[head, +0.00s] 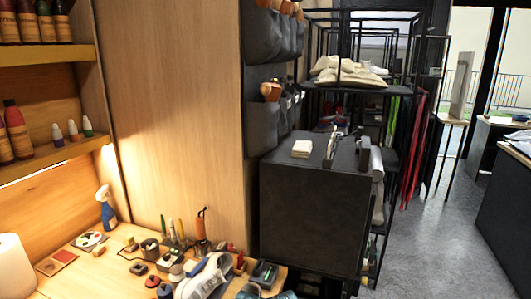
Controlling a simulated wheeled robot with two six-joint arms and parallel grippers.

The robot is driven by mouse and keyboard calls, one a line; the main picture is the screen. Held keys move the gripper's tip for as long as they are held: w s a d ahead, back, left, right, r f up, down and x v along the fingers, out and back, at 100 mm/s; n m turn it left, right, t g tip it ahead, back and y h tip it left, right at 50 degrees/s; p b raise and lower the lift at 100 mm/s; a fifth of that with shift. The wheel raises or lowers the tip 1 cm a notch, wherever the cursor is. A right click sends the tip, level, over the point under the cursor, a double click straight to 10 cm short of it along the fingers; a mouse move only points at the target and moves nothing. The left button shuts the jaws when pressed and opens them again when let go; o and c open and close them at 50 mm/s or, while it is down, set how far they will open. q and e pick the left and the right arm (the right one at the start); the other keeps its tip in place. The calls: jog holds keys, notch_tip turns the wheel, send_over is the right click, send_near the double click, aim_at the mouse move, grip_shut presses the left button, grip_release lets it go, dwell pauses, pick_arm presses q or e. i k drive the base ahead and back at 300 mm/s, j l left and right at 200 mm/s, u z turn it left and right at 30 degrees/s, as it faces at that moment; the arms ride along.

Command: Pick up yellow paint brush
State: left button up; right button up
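Several thin upright tools stand on the wooden workbench (62,284) against the wood panel. One of them, a slim yellowish stick (172,228), looks like the yellow paint brush, but it is too small to be sure. A greenish stick stands on either side of it. A taller orange-handled tool (201,226) stands to their right. Neither of my grippers shows in the head view.
Small jars and blocks crowd the bench around the sticks. A blue-white spray bottle (106,208) and a paper roll (14,266) stand at left. Bottles fill the shelves (50,151) above. A dark cabinet (312,218) stands right of the bench. Open grey floor (428,240) lies at right.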

aim_at(181, 227)
jog(key=i+l+u, duration=0.1)
jog(key=l, duration=0.2)
jog(key=i+l+u, duration=0.1)
jog(key=l, duration=0.2)
jog(key=i+l+u, duration=0.15)
jog(key=i+l, duration=0.25)
